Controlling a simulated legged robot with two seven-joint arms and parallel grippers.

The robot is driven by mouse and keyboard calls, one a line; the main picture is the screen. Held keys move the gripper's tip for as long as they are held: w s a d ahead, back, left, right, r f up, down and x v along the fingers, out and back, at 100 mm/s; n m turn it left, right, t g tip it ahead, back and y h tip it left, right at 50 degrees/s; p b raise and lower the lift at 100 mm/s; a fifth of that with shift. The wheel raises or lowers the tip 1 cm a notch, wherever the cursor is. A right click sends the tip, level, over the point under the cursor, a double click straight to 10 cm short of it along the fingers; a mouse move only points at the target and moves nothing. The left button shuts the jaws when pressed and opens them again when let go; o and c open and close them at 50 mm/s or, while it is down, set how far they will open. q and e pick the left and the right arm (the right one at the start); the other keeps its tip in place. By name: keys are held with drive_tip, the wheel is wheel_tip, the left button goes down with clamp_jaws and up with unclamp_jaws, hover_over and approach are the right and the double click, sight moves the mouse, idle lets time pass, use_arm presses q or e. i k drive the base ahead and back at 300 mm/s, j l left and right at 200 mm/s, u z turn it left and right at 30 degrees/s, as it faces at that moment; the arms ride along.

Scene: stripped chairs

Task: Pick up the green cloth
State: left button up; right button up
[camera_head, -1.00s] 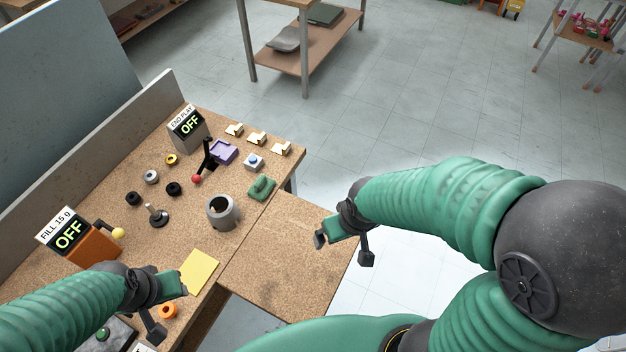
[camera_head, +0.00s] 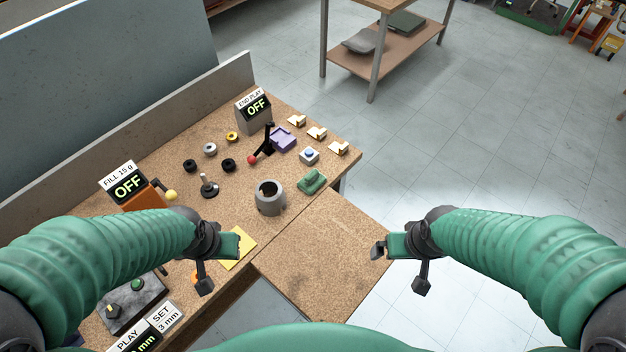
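No thing in view is plainly a green cloth. A small green object (camera_head: 312,181) with a raised top lies near the right edge of the workbench; I cannot tell whether it is cloth. A flat dark grey-green item (camera_head: 406,22) lies on the lower shelf of a far table. A yellow flat sheet (camera_head: 240,254) lies at the bench's front edge, partly hidden by my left gripper. My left gripper (camera_head: 217,266) is open and empty above the bench front. My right gripper (camera_head: 400,267) is open and empty, right of the bench's front extension.
The workbench (camera_head: 325,255) holds a grey cup (camera_head: 270,198), a purple block (camera_head: 282,139), black rings and several small brass-coloured parts. An OFF display (camera_head: 253,108) stands at the back. A grey folded item (camera_head: 362,41) lies on the far shelf. The floor (camera_head: 480,150) to the right is clear.

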sight(310, 183)
drive_tip(key=k+l, duration=0.15)
drive_tip(key=l, duration=0.15)
drive_tip(key=k+l, duration=0.15)
drive_tip(key=l, duration=0.15)
drive_tip(key=l+u, duration=0.15)
drive_tip(key=l, duration=1.3)
drive_tip(key=i+l, duration=0.2)
drive_tip(key=i, duration=0.25)
drive_tip(key=i+l+u, duration=0.1)
drive_tip(key=i, duration=0.6)
